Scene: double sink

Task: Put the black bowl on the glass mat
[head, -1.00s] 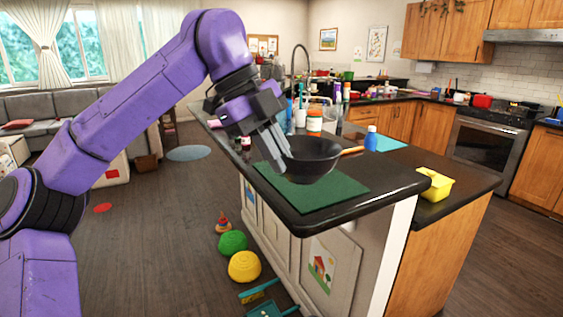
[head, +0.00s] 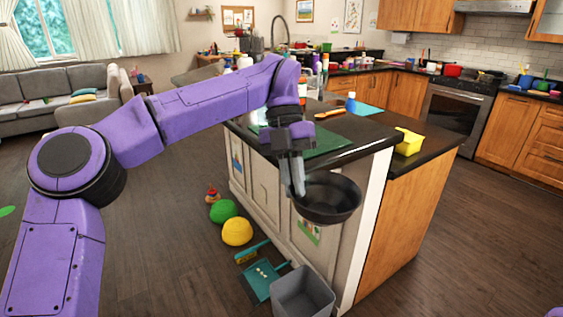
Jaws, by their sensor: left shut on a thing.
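The black bowl (head: 330,209) is held by its left rim in my left gripper (head: 298,184), which is shut on it and points down. The bowl looks roughly level and appears in front of the counter's near face, beyond the top's near edge. A dark green mat (head: 328,142) lies flat on the counter top behind it, partly hidden by my left arm. I cannot tell from its look whether it is glass. My right gripper is not in view.
The dark counter top (head: 368,139) carries a yellow container (head: 409,141), a blue bottle (head: 350,102), a light blue mat (head: 368,109) and a wooden-handled item (head: 329,114). A grey bin (head: 303,293), a teal dustpan (head: 262,280) and yellow and green balls sit on the floor below.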

